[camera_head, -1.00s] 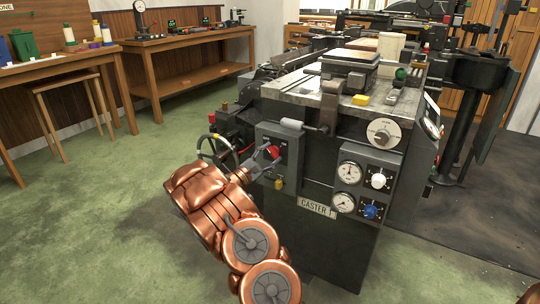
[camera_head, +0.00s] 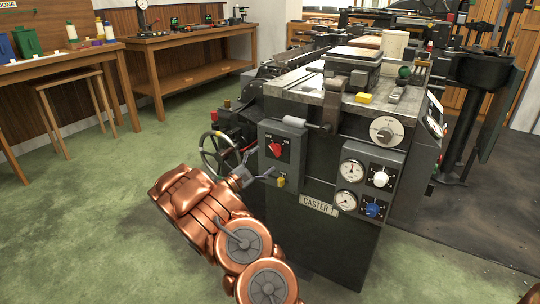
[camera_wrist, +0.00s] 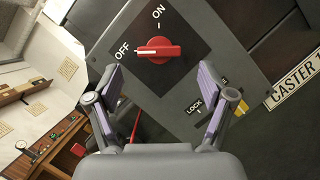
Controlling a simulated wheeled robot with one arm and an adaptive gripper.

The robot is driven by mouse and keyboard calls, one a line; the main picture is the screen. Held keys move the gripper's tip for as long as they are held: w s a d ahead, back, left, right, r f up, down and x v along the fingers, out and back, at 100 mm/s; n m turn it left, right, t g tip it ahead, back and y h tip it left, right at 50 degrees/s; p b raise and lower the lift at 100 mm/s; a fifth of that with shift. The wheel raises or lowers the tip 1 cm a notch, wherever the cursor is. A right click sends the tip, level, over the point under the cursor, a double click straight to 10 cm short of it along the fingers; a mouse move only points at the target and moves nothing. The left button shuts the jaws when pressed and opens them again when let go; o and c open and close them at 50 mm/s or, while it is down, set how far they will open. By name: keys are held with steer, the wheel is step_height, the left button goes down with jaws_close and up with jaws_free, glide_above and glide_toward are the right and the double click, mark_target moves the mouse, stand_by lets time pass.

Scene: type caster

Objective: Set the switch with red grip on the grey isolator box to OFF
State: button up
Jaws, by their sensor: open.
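The grey isolator box (camera_head: 279,150) is on the left front of the caster machine. Its switch with red grip (camera_head: 274,148) is on a dark plate with ON and OFF labels. In the wrist view, the red grip (camera_wrist: 158,50) lies across the picture, with its white mark at the left end towards OFF. My gripper (camera_head: 260,178) is below and left of the switch in the head view. In the wrist view, my gripper (camera_wrist: 160,92) is open and empty, its fingers apart below the grip and clear of it.
A yellow part (camera_head: 281,182) is low on the box, near a LOCK label (camera_wrist: 195,105). A handwheel (camera_head: 217,152) is just left of the box. Gauges (camera_head: 352,171) and knobs (camera_head: 380,179) are to the right. Green floor at left is free.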

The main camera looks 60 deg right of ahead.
steer(key=v, duration=0.7)
steer(key=shift+r, duration=0.1)
stand_by(0.4)
